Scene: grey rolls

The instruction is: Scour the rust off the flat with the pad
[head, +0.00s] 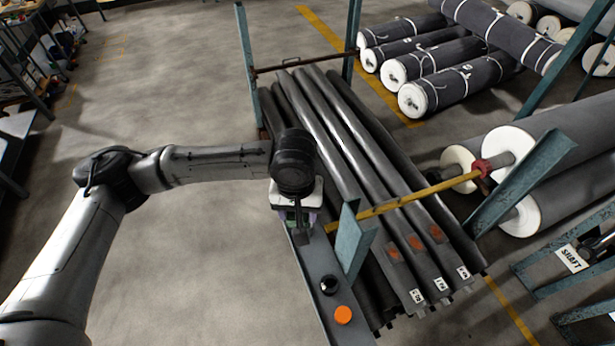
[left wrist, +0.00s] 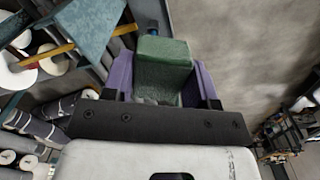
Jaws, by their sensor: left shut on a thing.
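My left gripper (head: 298,222) hangs over the upper end of a narrow grey ledge, left of the rack of dark shafts. In the left wrist view, its purple fingers (left wrist: 165,82) are shut on a green pad (left wrist: 164,62). Several long dark shafts lie side by side in the rack. Three show orange-brown rust patches on flats near their labelled ends: a left patch (head: 392,253), a middle patch (head: 415,243) and a right patch (head: 437,232). The pad is apart from these patches. My right gripper is not in view.
A yellow bar (head: 405,201) crosses above the shafts, between a blue post (head: 352,245) and a red clamp (head: 483,168). The grey ledge (head: 312,262) holds a black round item (head: 329,285) and an orange disc (head: 343,315). Large wrapped rolls (head: 440,90) lie beyond.

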